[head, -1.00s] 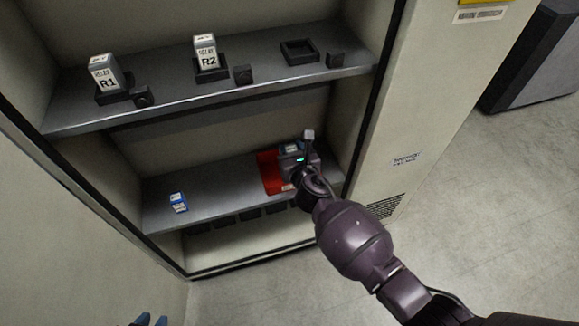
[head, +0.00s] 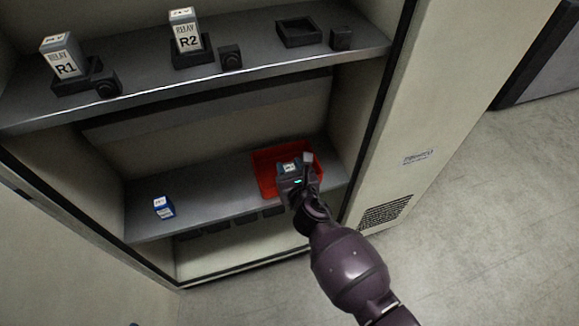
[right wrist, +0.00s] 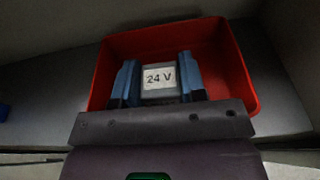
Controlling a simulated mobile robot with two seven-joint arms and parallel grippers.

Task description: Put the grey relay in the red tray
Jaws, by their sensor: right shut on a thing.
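The grey relay (right wrist: 158,84), with a white "24 V" label on top, sits between the blue fingertips of my right gripper (right wrist: 156,80) in the right wrist view. The gripper is shut on it. In the head view my right gripper (head: 290,170) is over the red tray (head: 266,160) on the lower shelf, and the relay's top shows there. The relay is within the tray's outline. Its underside is hidden, so I cannot tell whether it touches the tray floor. My left gripper is not in view.
Relays R1 (head: 62,58) and R2 (head: 186,33) stand in dark sockets on the upper shelf, beside an empty socket (head: 298,32). The cabinet's side wall is close right of the tray.

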